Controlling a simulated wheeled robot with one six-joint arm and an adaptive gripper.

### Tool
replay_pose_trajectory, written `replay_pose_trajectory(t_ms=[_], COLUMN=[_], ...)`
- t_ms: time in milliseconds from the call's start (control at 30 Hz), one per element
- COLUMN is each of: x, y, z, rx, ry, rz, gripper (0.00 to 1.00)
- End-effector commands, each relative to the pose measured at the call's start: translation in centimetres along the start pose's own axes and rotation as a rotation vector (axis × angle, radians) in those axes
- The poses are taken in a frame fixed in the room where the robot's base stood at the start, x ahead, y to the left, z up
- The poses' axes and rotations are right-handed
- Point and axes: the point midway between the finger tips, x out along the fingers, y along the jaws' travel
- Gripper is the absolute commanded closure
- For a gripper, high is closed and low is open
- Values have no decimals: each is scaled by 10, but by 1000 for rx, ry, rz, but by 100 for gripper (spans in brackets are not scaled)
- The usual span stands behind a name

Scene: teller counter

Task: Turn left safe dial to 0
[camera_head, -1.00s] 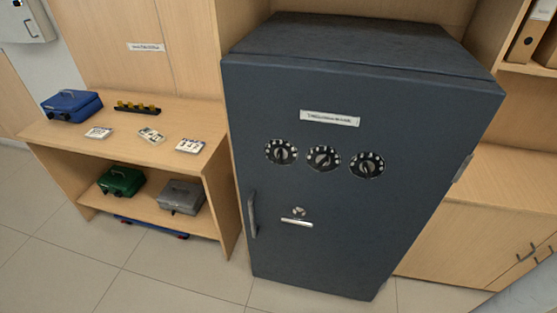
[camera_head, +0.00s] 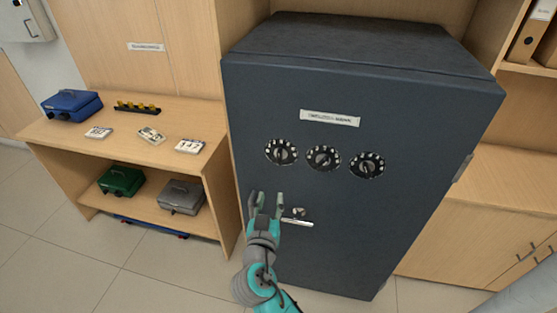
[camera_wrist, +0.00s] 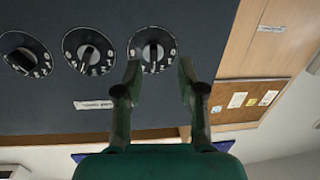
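The dark grey safe (camera_head: 340,105) has three round black dials in a row on its door. The left safe dial (camera_head: 281,152) has a dark knob and pale marks; I cannot read its setting. In the wrist view, which appears upside down, the left dial (camera_wrist: 153,50) is the rightmost one. My gripper (camera_head: 266,196) is open and empty, in front of the door below the left dial. In the wrist view my gripper's (camera_wrist: 160,70) two fingertips frame the lower part of that dial, apparently apart from its knob.
The middle dial (camera_head: 323,158) and right dial (camera_head: 367,165) sit close beside it. A lock with a handle bar (camera_head: 297,222) is below, near my gripper. A wooden shelf unit (camera_head: 190,105) at left holds a blue box (camera_head: 72,105), a green box (camera_head: 121,181) and a grey box (camera_head: 181,197).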

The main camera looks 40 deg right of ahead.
Motion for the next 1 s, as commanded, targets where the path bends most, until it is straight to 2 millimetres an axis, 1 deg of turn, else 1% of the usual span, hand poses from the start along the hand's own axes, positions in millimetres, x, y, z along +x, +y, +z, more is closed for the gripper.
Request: replay_pose_trajectory(t_ms=[33,100,233,367,467,800,1000], x=[6,10,15,21,32,90,114], y=[-2,-2,-2,0,2,9,11], z=[-14,-26,-39,-42,-42,-44,-46], rx=[26,53,82,89,88,87,87], ry=[17,33,49,53,53,53,53], rz=[33,72,112,123,124,123,121], gripper=[60,60,60,60,60,60,60])
